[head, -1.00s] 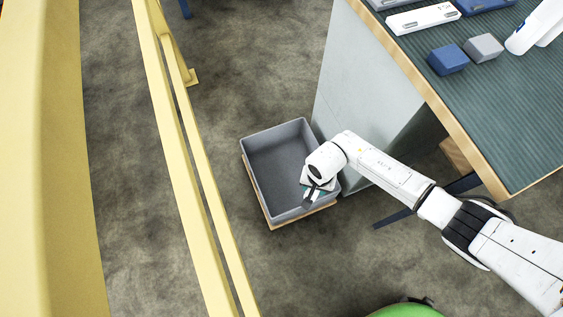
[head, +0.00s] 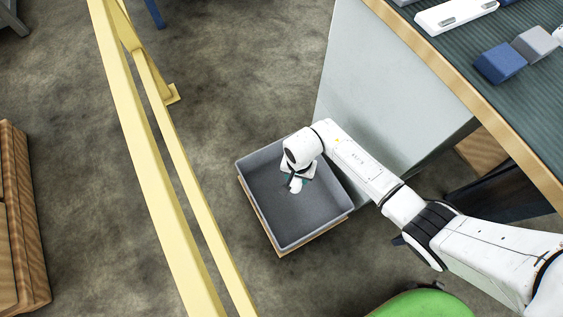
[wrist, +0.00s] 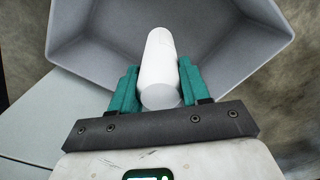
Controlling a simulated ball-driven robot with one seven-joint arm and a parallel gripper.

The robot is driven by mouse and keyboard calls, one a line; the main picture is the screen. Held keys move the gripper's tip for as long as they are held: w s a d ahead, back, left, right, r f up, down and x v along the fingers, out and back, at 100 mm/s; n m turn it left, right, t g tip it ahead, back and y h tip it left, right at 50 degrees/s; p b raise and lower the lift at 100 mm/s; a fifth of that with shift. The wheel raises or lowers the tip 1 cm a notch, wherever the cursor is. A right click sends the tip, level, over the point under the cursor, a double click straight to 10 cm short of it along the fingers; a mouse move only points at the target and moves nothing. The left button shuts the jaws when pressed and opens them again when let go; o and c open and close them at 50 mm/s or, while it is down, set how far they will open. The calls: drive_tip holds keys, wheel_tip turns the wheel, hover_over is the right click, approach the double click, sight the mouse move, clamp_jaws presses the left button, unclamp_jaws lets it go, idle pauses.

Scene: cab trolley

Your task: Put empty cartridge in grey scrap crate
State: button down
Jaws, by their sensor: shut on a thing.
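The grey scrap crate (head: 327,222) stands on a wooden base on the floor, beside the workbench. My gripper (head: 297,181) is over the crate in the head view, pointing down. In the wrist view my gripper (wrist: 155,88) has its teal fingers shut on a white cylindrical cartridge (wrist: 158,62). The cartridge also shows as a small white end (head: 296,186) in the head view. The crate's wall (wrist: 255,25) and floor lie beyond it in the wrist view. The visible part of the crate is empty.
A yellow railing (head: 150,130) runs along the left of the crate. The workbench (head: 480,110) at the right bears a blue block (head: 499,63), a grey block (head: 535,44) and a white tray (head: 455,14). Wooden crates (head: 22,225) stand at the far left.

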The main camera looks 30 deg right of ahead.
drive_tip(key=w+f+b, duration=1)
drive_tip(key=f+b, duration=0.1)
drive_tip(key=b, duration=0.2)
drive_tip(key=shift+a+f+b, duration=0.1)
drive_tip(key=shift+f+b, duration=0.35)
drive_tip(key=shift+f, duration=0.25)
drive_tip(key=c, duration=0.5)
unclamp_jaws()
